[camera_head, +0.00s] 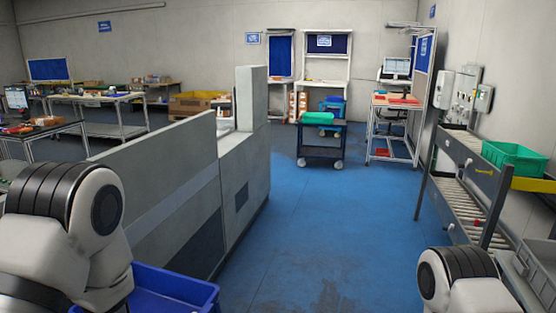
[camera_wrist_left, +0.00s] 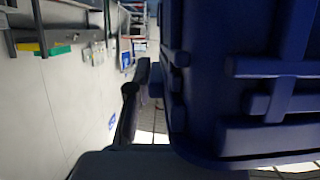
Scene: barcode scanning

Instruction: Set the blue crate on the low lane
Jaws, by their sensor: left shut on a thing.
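The blue crate (camera_head: 172,289) shows at the bottom left of the head view, partly cut off by the frame edge and partly behind my left arm. In the left wrist view the blue crate (camera_wrist_left: 245,95) fills the right side, very close. My left gripper (camera_wrist_left: 141,92) is shut on its edge; the exact grip is mostly hidden. The low lane (camera_head: 462,207) is the lower roller track of the rack at the right of the head view, well apart from the crate. My right arm shows at the bottom right, but its gripper is out of view.
A green crate (camera_head: 514,158) sits on the rack's upper level. A grey crate (camera_head: 540,262) stands at the lower right. A long grey partition (camera_head: 165,180) runs along the left. A cart (camera_head: 320,140) stands farther back; the blue floor (camera_head: 340,225) between is clear.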

